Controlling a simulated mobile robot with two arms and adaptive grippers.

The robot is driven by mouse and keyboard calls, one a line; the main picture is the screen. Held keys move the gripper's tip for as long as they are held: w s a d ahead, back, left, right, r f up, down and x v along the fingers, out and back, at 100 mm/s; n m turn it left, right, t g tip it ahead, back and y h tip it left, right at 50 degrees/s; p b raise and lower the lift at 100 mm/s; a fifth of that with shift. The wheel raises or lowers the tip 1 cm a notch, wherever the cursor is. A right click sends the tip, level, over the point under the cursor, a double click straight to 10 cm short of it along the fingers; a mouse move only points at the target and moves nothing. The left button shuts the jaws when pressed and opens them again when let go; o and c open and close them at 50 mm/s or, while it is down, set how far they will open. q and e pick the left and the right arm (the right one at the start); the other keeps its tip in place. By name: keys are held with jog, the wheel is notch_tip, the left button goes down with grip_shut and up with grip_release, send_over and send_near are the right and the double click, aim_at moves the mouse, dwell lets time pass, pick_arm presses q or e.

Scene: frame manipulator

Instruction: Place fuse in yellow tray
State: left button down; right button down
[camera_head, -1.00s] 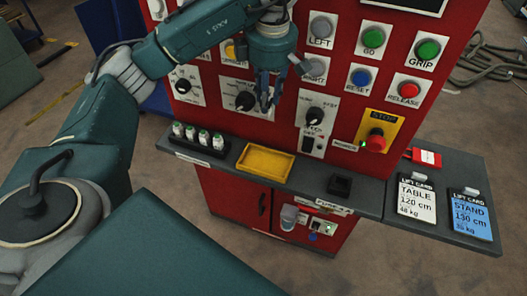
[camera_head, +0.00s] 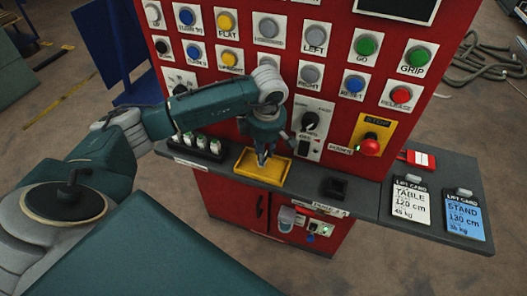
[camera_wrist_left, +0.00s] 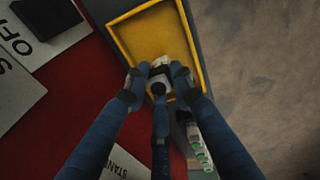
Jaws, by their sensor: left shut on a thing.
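The yellow tray (camera_head: 248,172) lies on the grey shelf of the red panel. My left gripper (camera_head: 263,158) points down over the tray, with its fingertips at the tray's inside area. In the left wrist view my left gripper (camera_wrist_left: 160,78) is shut on a small whitish fuse (camera_wrist_left: 160,67), and the yellow tray (camera_wrist_left: 118,40) shows behind it. I cannot tell whether the fuse touches the tray floor. In the head view the fuse is mostly hidden by the fingers. My right gripper is out of view.
A dark rack (camera_head: 215,154) with several white fuses stands just left of the tray; it is partly hidden by my arm. A small black box (camera_head: 335,187) sits to the right. The red panel (camera_head: 336,92) with buttons rises behind. Lift cards (camera_head: 410,204) lie on the right shelf.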

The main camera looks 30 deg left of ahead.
pick_arm(q)
jog(key=shift+f, duration=0.3)
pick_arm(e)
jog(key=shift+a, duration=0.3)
pick_arm(q)
jog(key=c, duration=1.5)
grip_release()
jog(key=shift+o, duration=0.2)
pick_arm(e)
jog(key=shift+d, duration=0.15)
